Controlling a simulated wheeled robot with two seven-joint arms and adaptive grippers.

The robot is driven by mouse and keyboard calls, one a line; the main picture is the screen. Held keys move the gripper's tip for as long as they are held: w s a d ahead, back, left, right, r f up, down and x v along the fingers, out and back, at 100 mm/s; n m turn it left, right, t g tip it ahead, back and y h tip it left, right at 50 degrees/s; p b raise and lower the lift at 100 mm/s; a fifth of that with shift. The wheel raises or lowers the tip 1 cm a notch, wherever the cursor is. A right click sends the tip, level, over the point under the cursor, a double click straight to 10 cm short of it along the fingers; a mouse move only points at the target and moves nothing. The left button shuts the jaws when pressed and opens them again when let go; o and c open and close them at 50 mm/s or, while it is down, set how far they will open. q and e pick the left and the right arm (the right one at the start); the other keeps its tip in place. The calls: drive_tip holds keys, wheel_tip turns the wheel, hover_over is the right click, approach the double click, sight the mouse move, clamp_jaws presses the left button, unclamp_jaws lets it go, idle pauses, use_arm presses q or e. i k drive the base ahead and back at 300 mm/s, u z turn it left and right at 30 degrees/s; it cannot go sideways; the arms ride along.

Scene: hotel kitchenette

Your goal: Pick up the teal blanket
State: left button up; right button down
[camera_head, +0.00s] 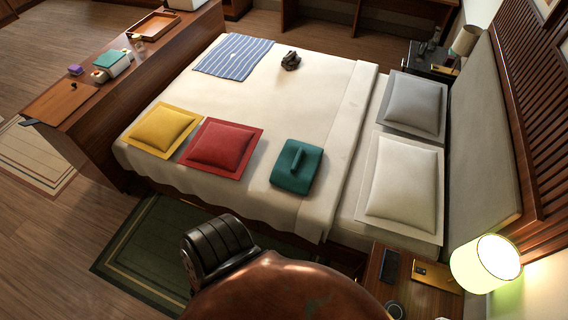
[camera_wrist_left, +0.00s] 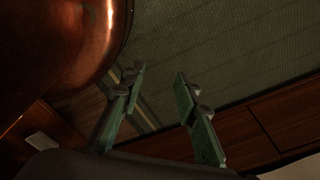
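The teal blanket (camera_head: 297,167) lies folded on the near side of the bed, right of the red pillow, with a raised fold or strap on top. My left gripper (camera_wrist_left: 158,88) shows in the left wrist view. Its two greenish fingers are apart with nothing between them, and the green rug and a wooden panel lie beyond. The blanket is not visible in the left wrist view. Neither gripper shows in the head view.
The bed (camera_head: 285,95) also holds a yellow pillow (camera_head: 162,130), a red pillow (camera_head: 221,148), two pale pillows, a striped cloth (camera_head: 234,57) and a dark object (camera_head: 291,61). A nightstand with a lit lamp (camera_head: 486,263) stands at right. A wooden counter (camera_head: 95,120) runs along the bed's foot.

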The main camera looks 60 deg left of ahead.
sight(295, 170)
drive_tip(key=u, duration=0.9)
drive_tip(key=k, duration=0.35)
drive_tip(key=u, duration=0.75)
